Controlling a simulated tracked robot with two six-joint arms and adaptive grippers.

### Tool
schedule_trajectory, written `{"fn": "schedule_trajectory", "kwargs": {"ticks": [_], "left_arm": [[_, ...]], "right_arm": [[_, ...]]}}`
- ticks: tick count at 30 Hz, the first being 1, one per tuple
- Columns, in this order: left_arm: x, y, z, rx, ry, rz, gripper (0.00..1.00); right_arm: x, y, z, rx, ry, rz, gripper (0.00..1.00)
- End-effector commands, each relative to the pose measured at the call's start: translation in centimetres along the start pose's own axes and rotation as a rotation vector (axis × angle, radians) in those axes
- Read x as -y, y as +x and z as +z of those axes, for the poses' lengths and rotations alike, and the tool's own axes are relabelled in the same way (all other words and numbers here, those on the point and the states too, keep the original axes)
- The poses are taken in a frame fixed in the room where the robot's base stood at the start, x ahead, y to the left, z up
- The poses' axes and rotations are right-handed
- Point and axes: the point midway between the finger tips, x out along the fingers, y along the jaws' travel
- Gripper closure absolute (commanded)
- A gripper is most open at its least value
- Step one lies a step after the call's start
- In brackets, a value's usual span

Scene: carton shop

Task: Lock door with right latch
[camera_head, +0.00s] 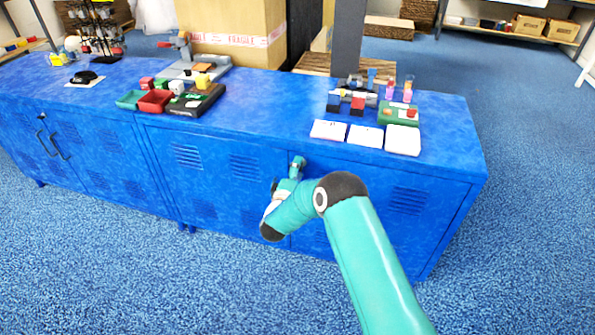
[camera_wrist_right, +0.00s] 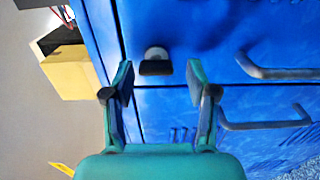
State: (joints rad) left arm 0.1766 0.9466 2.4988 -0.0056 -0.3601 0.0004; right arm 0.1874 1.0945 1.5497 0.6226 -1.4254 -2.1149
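In the right wrist view a small latch with a grey rounded plate and a black lower part (camera_wrist_right: 155,62) sits on the blue cabinet front (camera_wrist_right: 175,25). It lies just above the seam between two door panels, and its black end stops short of that seam. My right gripper (camera_wrist_right: 160,92) is open and empty, with the latch ahead of the gap between its fingers, not touched by them. In the head view my right gripper (camera_head: 290,172) is close to the cabinet door (camera_head: 345,195), and the arm hides the latch. My left gripper is not in view.
Two dark bar handles, an upper one (camera_wrist_right: 280,70) and a lower one (camera_wrist_right: 265,123), stick out right of the gripper in the wrist view. The blue cabinet top (camera_head: 270,110) carries trays, blocks and white cards. Open blue carpet (camera_head: 520,230) lies around the cabinet.

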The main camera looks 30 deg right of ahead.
Motion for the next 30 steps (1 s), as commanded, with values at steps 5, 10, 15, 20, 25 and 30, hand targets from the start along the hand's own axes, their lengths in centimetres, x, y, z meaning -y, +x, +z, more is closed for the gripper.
{"fn": "schedule_trajectory", "kwargs": {"ticks": [5,10,15,20,25,30], "left_arm": [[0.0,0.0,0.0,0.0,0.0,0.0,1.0],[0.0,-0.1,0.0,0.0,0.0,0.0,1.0],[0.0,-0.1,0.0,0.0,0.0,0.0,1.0],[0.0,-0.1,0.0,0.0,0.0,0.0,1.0],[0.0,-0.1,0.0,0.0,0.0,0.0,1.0],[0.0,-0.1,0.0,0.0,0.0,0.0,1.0]], "right_arm": [[-0.1,0.1,0.1,0.004,0.002,0.002,0.4],[-0.1,-0.1,0.1,0.004,0.002,0.002,0.4],[-0.1,-1.8,0.1,0.003,0.002,0.001,0.4],[0.0,-4.8,0.0,0.001,0.0,0.0,0.4],[0.0,-8.2,0.0,-0.001,0.0,0.0,0.4],[0.1,-10.8,0.0,0.001,0.001,0.0,0.4]]}}
